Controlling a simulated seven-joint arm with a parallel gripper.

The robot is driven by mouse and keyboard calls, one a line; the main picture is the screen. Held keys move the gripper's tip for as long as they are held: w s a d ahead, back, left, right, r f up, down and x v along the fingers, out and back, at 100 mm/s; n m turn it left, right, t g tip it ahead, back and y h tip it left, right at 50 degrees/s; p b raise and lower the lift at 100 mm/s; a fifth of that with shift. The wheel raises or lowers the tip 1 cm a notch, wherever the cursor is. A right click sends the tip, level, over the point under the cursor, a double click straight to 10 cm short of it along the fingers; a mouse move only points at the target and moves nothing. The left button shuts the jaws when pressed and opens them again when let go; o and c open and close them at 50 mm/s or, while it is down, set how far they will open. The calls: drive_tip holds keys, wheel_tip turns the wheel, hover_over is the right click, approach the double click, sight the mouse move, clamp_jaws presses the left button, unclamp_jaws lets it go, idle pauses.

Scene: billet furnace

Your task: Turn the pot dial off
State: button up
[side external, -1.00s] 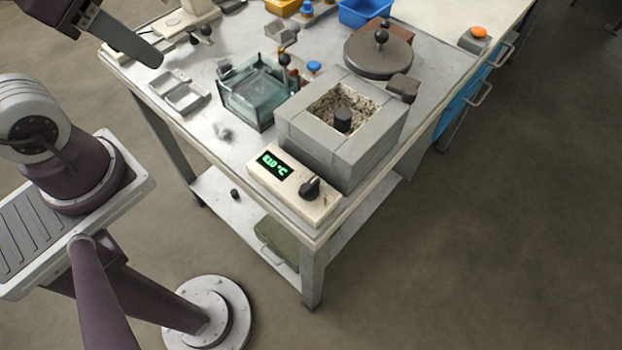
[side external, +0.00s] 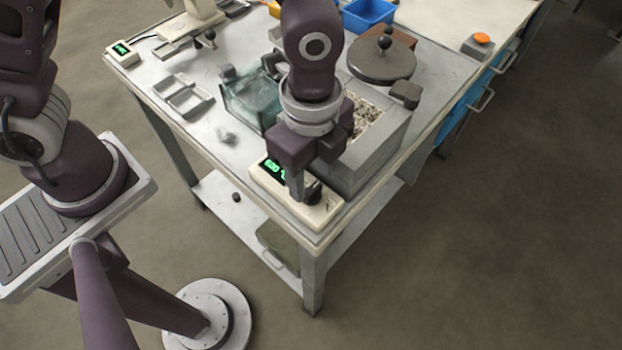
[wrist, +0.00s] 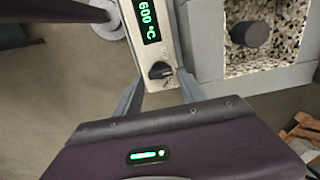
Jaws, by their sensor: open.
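The pot dial (wrist: 160,70) is a black knob on a cream control box (wrist: 168,20) with a green display, which reads about 600 °C in the wrist view. The control box (side external: 325,214) sits at the table's front corner in the side view, partly behind my gripper. My gripper (side external: 306,194) is over the box, pointing down at the dial. In the wrist view the fingers of my gripper (wrist: 160,90) are apart, one on each side of the box end, with the dial between and just beyond their tips. Contact with the dial cannot be told.
The grey block furnace (side external: 385,150) with a speckled lining stands right behind the box; a dark cylinder (wrist: 250,34) sits in it. A glass tank (side external: 245,108) is to its left. A round lid (side external: 382,65) with a knob lies behind. The floor in front is clear.

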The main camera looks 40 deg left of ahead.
sight(312, 193)
drive_tip(key=shift+f, duration=1.45)
clamp_jaws()
drive_tip(key=n, duration=1.1)
drive_tip(key=shift+n, duration=0.4)
unclamp_jaws()
drive_tip(key=shift+r, duration=0.1)
